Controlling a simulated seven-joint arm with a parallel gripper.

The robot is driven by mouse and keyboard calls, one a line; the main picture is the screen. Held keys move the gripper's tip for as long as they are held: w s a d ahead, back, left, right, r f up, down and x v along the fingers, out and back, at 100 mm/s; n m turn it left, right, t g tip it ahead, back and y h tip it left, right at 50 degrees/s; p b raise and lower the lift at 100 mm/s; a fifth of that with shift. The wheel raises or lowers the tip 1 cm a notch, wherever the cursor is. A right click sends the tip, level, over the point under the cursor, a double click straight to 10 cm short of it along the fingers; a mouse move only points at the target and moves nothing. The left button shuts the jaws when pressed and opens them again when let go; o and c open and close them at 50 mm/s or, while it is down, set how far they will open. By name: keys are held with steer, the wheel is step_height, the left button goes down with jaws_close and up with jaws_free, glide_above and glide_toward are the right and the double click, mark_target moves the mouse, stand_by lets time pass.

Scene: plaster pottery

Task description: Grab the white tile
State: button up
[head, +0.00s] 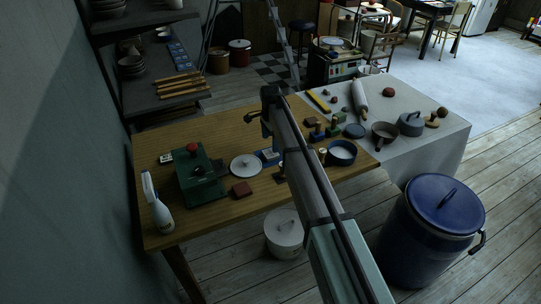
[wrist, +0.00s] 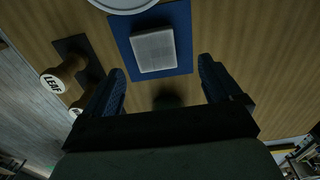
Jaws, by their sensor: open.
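The white tile (wrist: 154,50) is a small pale rectangular block. It lies flat on a blue mat (wrist: 183,22) on the wooden table in the wrist view. My gripper (wrist: 162,66) is open and empty. Its two blue fingers stand apart to the left and right, with the tile ahead between their tips in the picture, and no contact shows. In the head view the blue mat (head: 261,153) shows beside my arm, right of a round white plate.
A wooden stamp marked LEAF (wrist: 57,77) stands close left of my gripper, with another stamp partly hidden behind the left finger. A white round plate (wrist: 124,3) borders the mat. A green press (head: 201,178) and spray bottle (head: 157,207) stand at the table's left.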

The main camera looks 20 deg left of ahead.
mark_target(271, 153)
steer(key=shift+s+d+f, duration=0.1)
steer(key=shift+s+f, duration=0.1)
steer(key=shift+f, duration=1.15)
steer(key=shift+s+f, duration=0.15)
steer(key=shift+f, duration=1.15)
steer(key=shift+c, duration=0.3)
steer(key=c, duration=1.1)
steer(key=shift+c, duration=0.3)
